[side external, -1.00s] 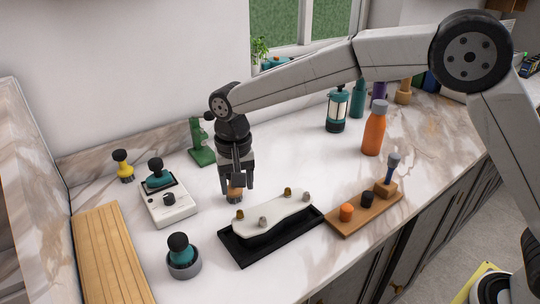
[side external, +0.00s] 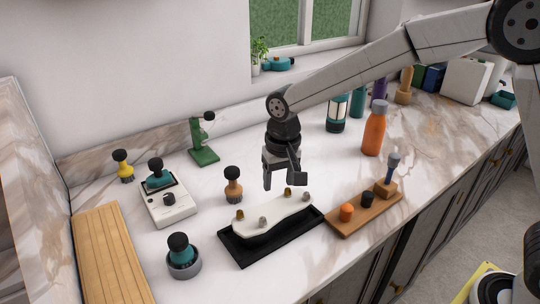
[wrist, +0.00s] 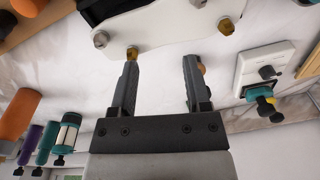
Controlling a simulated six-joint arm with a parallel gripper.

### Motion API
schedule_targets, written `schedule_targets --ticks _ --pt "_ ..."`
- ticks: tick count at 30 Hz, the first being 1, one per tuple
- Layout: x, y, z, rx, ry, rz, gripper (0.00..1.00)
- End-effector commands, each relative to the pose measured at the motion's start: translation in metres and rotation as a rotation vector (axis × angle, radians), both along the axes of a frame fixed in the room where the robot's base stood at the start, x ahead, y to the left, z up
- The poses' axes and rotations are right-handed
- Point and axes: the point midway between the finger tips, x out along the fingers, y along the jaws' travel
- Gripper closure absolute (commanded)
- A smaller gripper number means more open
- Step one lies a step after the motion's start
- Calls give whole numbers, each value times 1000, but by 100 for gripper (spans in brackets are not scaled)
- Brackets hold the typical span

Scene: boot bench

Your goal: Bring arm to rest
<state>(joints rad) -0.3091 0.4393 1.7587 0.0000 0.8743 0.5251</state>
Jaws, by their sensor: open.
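My gripper (side external: 284,182) is open and empty. In the side view it hangs above the far edge of a white boot-shaped plate (side external: 272,219) that lies on a black tray (side external: 238,253). In the wrist view the two fingers (wrist: 158,85) stand apart with bare counter between them, and the white plate (wrist: 165,25) shows beyond the tips.
A wooden board with small pegs (side external: 352,218) lies right of the tray. An orange bottle (side external: 375,130) and a teal lantern-like press (side external: 337,112) stand behind. A white scale (side external: 170,205), green stand (side external: 203,150) and teal-handled tool (side external: 182,255) are on the left. Counter between them is clear.

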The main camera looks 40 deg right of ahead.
Motion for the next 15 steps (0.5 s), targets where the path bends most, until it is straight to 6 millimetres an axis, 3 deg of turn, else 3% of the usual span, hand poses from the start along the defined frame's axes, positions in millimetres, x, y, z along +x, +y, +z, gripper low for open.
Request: schedule_targets --ticks 3,15 --pt "-18 -29 -4 1 -25 27 39" --pt "-95 -105 -26 -19 -108 131 39"
